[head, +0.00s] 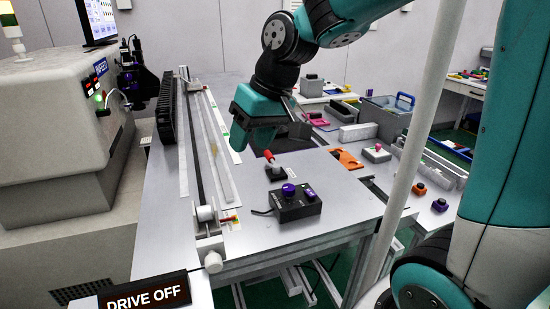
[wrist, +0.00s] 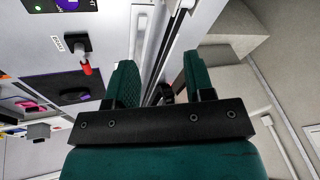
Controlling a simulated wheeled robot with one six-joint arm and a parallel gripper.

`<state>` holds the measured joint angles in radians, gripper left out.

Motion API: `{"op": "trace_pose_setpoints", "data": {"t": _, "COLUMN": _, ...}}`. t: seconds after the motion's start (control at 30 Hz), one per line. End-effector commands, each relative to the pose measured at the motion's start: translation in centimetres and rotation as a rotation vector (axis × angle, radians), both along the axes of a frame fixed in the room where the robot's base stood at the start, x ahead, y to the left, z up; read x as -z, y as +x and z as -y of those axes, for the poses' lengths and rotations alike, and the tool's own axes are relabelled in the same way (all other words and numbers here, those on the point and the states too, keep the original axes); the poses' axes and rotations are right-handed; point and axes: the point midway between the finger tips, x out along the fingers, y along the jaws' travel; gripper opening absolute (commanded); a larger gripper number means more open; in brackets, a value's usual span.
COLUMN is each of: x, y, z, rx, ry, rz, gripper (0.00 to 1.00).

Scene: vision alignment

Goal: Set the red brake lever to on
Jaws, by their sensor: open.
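The red brake lever (head: 269,156) stands on a small dark base (head: 276,171) on the grey worktop, tilted. My gripper (head: 250,140) is just behind and to the left of it in the head view, above the table. In the wrist view, the lever's red grip (wrist: 87,69) and dark base (wrist: 76,43) lie left of my gripper (wrist: 162,78), outside the fingers. The two green fingers are apart, with nothing held between them.
A linear rail (head: 205,150) runs along the left. An orange part (head: 346,158) and a grey bin (head: 386,116) are to the right. A sign (head: 146,296) reads "DRIVE OFF".

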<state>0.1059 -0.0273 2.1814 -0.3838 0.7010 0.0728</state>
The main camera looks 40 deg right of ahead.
Motion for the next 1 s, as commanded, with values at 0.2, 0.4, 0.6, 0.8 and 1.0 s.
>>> {"op": "trace_pose_setpoints", "data": {"t": 0.2, "x": 1.0, "y": 8.4, "z": 13.9, "rx": 0.37, "ry": -0.031, "rz": 0.067, "gripper": 0.48}}
{"op": "trace_pose_setpoints", "data": {"t": 0.4, "x": 1.8, "y": 9.9, "z": 17.3, "rx": 0.452, "ry": -0.039, "rz": 0.083, "gripper": 0.48}}
{"op": "trace_pose_setpoints", "data": {"t": 0.6, "x": 5.1, "y": 11.4, "z": 16.9, "rx": 0.446, "ry": -0.04, "rz": 0.078, "gripper": 0.48}}
{"op": "trace_pose_setpoints", "data": {"t": 0.8, "x": 9.4, "y": 13.3, "z": 16.5, "rx": 0.446, "ry": -0.04, "rz": 0.077, "gripper": 0.48}}
{"op": "trace_pose_setpoints", "data": {"t": 1.0, "x": 13.2, "y": 15.1, "z": 16.2, "rx": 0.445, "ry": -0.039, "rz": 0.079, "gripper": 0.48}}
